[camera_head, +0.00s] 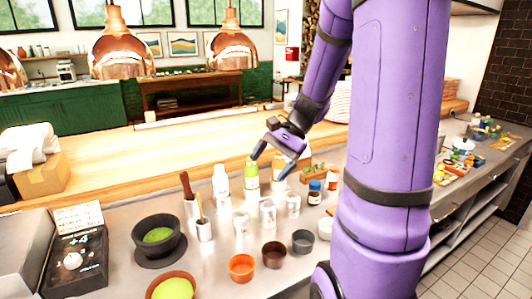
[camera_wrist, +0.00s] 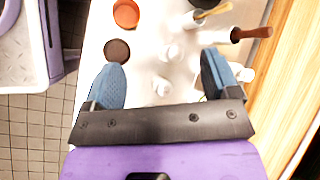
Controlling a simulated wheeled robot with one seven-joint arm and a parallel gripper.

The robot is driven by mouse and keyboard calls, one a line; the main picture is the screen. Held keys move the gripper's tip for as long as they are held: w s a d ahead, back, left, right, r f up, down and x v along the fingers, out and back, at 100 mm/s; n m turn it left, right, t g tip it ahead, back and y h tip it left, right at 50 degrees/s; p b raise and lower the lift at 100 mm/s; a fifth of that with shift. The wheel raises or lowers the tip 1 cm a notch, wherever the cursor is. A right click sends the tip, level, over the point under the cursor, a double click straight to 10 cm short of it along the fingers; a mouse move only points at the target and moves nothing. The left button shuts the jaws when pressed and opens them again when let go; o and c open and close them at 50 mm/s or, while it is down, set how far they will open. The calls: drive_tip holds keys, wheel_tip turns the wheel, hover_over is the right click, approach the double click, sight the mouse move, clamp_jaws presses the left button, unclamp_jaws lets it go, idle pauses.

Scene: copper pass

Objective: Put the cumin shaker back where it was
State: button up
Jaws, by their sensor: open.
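My gripper (camera_head: 267,166) is open and hangs above the steel counter (camera_head: 130,225), beside the green-labelled bottle in the picture. In the wrist view its two blue fingers (camera_wrist: 163,78) are spread with nothing held. Several small pale shakers stand upright on the counter, one at the right (camera_head: 293,204), one in the middle (camera_head: 268,214) and one at the left (camera_head: 241,222). In the wrist view one pale shaker (camera_wrist: 162,86) shows between the fingers, and another (camera_wrist: 172,52) stands just beyond. No label is readable, so I cannot tell which is the cumin shaker.
A green-labelled bottle (camera_head: 251,183) and a white bottle (camera_head: 221,184) stand behind the shakers. In front are an orange bowl (camera_head: 241,267), a brown bowl (camera_head: 273,254) and a grey bowl (camera_head: 303,241). A dark mortar (camera_head: 158,240) is at left. Copper lamps (camera_head: 231,50) hang beyond.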

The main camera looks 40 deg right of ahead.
drive_tip(key=s+a+r+n+t+h, duration=0.2)
drive_tip(key=s+a+r+n+h, duration=0.5)
drive_tip(key=s+a+r+n, duration=0.4)
drive_tip(key=shift+s+a+r+n+t+h, duration=0.35)
drive_tip(key=shift+s+a+n, duration=0.7)
drive_tip(key=shift+a+n, duration=0.45)
drive_tip(key=shift+d, duration=0.2)
